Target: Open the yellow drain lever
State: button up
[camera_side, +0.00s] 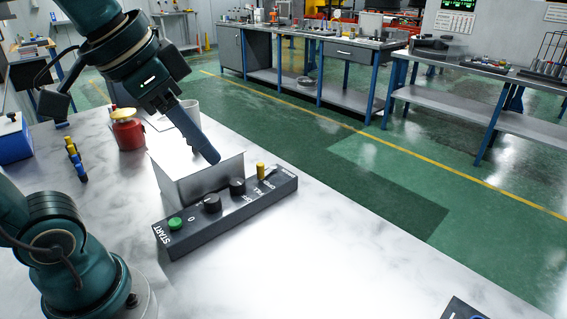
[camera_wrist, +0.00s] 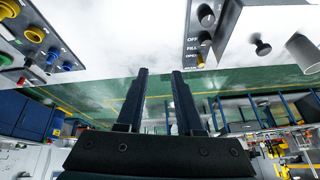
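The yellow drain lever (camera_side: 261,170) stands upright near the right end of a dark control panel (camera_side: 230,214) in the side view. The panel also carries a green START button (camera_side: 175,223) and two black knobs (camera_side: 212,203) (camera_side: 237,186). In the wrist view the lever (camera_wrist: 200,61) shows to the right of the fingers, apart from them. My gripper (camera_side: 215,160) is above the table, left of and higher than the lever in the side view. In the wrist view its two fingers (camera_wrist: 160,70) are apart with nothing between them.
A grey metal box (camera_side: 200,183) stands behind the panel, below my gripper. A red container (camera_side: 127,134) and a white cup (camera_side: 190,108) stand farther back.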

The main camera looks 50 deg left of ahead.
jog(key=w+a+r+g, duration=0.1)
jog(key=w+a+r, duration=0.15)
jog(key=w, duration=0.45)
jog(key=n+g, duration=0.3)
jog(key=g, duration=0.1)
send_over(260, 164)
notch_tip(260, 164, down, 14)
jog(key=shift+r, duration=0.1)
jog(key=shift+a+f, duration=0.1)
jog(key=shift+f, duration=2.6)
grip_shut()
